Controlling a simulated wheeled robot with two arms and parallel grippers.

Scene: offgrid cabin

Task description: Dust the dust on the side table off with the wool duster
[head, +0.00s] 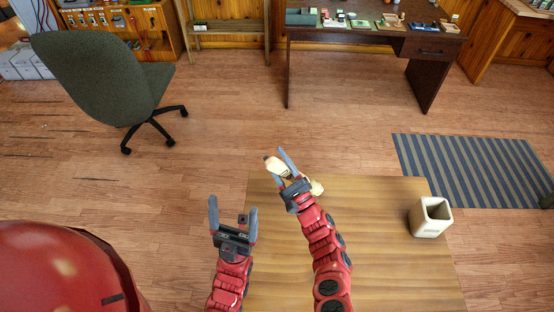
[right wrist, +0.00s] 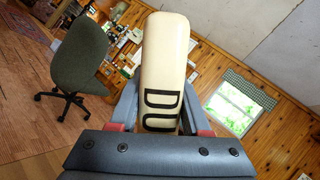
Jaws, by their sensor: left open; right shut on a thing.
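The side table (head: 385,255) is a plain wooden top in the lower middle of the head view. I cannot make out separate dust on it. My right gripper (head: 284,166) is over the table's far left part and shut on a cream thing, which I take for the wool duster (head: 272,164). Cream parts of it show on both sides of the fingers. In the right wrist view the duster (right wrist: 166,70) is a smooth cream piece with black marks, between the fingers. My left gripper (head: 233,211) is open and empty near the table's left edge.
A cream square holder (head: 430,217) stands on the table's right side. A green office chair (head: 105,75) is at the upper left. A dark desk (head: 400,45) with small items stands behind. A striped rug (head: 475,170) lies right. Open floor surrounds the table.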

